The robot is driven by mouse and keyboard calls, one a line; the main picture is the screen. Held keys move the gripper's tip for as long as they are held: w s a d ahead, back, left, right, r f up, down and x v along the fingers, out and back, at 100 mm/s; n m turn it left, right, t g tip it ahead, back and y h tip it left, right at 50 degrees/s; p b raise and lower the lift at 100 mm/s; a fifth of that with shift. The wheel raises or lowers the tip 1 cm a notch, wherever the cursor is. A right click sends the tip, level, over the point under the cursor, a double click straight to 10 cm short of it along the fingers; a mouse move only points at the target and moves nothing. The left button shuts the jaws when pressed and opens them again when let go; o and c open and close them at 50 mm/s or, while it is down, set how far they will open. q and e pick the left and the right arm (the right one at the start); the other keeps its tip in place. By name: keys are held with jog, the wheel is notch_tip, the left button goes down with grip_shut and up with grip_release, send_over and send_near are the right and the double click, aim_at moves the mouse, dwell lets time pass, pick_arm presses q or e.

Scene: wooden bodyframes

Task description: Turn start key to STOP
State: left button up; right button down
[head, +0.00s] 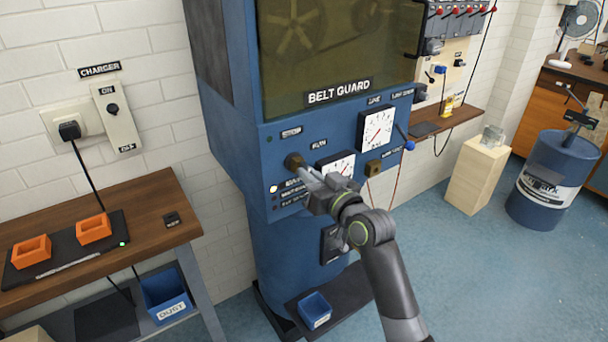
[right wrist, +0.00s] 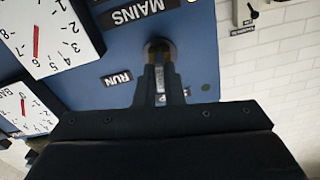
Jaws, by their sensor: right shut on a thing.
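The start key (right wrist: 160,46) is a brass-coloured round switch on the blue machine's front panel; it also shows in the head view (head: 293,160). My right gripper (head: 304,168) reaches it from the front right. In the right wrist view its two dark fingers (right wrist: 160,68) are shut on the key and hide most of its grip, so I cannot tell which way it points. A RUN label (right wrist: 117,78) sits beside the key. Another label (head: 291,132) above it is too small to read. My left gripper is not in view.
Two white dials (head: 376,128) and a small brass fitting (head: 373,167) lie right of the key. The BELT GUARD window (head: 338,50) is above. A wooden bench (head: 150,205) with orange trays stands left. A blue bin (head: 315,310) sits at the machine's foot.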

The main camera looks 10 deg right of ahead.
jog(key=shift+f+n+b, duration=0.2)
jog(key=shift+n+b, duration=0.4)
jog(key=shift+n, duration=0.3)
jog(key=c, duration=1.5)
grip_release()
jog(key=shift+r, duration=0.15)
jog(key=shift+o, duration=0.2)
